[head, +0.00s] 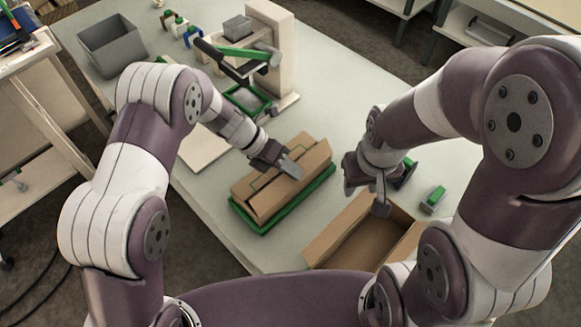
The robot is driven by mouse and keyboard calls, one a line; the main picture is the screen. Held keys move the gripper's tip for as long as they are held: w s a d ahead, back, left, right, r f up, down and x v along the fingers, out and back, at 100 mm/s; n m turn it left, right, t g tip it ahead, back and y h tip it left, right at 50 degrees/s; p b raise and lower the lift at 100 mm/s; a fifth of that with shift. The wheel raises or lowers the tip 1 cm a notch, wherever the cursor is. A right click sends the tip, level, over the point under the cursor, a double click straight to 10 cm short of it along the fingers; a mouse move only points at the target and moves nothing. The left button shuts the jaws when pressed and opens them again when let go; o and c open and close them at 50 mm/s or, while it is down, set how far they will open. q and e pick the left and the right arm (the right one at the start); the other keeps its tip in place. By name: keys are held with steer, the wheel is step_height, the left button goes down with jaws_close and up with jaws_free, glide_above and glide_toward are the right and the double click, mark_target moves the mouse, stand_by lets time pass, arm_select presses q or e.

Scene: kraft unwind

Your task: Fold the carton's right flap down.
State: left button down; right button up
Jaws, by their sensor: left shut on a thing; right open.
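The brown cardboard carton (262,206) sits in a green tray (241,224) at the middle of the table. Its top panels look partly raised, with a narrow gap along the top. I cannot tell which panel is the right flap. My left gripper (290,167) is at the carton's top, at its far edge, and is shut on what looks like part of the carton. The fingers hide the exact contact. My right gripper (368,194) is open and empty, right of the carton and above the rim of an open brown box.
The open brown box (336,231) stands at the table's near right edge. A small green-and-grey object (433,197) lies right of it. A cream stand (284,55) with a green-handled lever and a grey bin (112,46) are further back. The table's right side is mostly clear.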

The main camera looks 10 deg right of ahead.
arm_select(q)
steer(key=c, duration=1.3)
jaws_free()
steer(key=p+v, duration=0.7)
steer(key=v, duration=0.5)
steer(key=shift+w+a+r+p, duration=0.1)
steer(key=shift+a+r+p, duration=0.1)
steer(key=shift+a+p, duration=0.1)
steer(key=shift+d, duration=0.1)
